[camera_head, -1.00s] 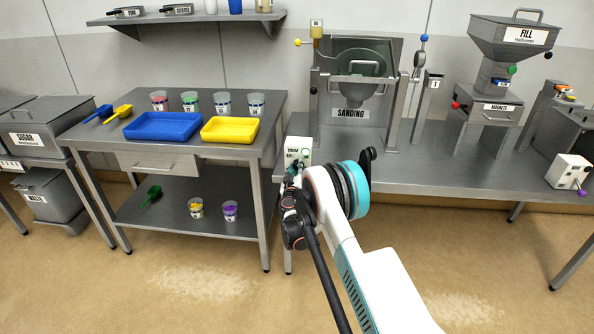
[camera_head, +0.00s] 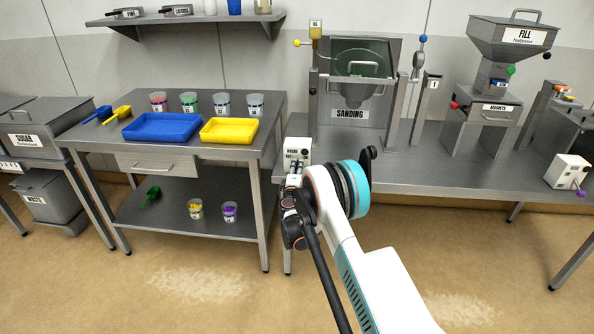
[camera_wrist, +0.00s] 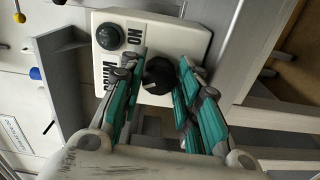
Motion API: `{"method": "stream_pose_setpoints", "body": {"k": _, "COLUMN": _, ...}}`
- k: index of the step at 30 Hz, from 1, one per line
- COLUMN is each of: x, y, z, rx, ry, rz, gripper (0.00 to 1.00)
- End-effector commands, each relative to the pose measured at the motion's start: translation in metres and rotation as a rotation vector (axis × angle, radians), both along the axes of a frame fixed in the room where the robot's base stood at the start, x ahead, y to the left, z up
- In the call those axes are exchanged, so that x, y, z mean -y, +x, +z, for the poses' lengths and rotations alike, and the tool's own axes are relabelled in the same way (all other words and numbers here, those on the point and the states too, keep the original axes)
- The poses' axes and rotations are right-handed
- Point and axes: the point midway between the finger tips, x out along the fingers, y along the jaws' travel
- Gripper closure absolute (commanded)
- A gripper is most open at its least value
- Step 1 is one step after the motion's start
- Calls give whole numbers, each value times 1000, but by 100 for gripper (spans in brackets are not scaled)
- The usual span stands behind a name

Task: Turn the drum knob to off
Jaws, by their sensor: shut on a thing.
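The drum knob (camera_wrist: 158,73) is a round black dial on a white control box (camera_wrist: 170,36). In the wrist view it sits between the two teal-padded fingers of my gripper (camera_wrist: 161,77), which is shut on it. The box carries black lettering, including "ON", and a round dark button (camera_wrist: 108,36). In the head view the box (camera_head: 298,146) is at the left front of the sanding bench, and my gripper (camera_head: 294,177) is in front of it and hides the knob. I cannot tell the knob's setting.
The drum (camera_head: 362,67) stands in the sanding frame behind the box. A table (camera_head: 256,152) with a blue tray (camera_head: 163,139) and a yellow tray (camera_head: 255,134) stands left. A white box with a purple knob (camera_head: 570,172) is at the right.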

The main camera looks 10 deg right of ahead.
Motion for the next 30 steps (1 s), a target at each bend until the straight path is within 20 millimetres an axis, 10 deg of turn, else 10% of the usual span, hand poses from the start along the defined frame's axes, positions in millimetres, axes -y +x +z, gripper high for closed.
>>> {"method": "stream_pose_setpoints", "body": {"k": 30, "x": -2, "y": 0, "z": 1, "rx": -103, "ry": -317, "rz": 2, "gripper": 94}}
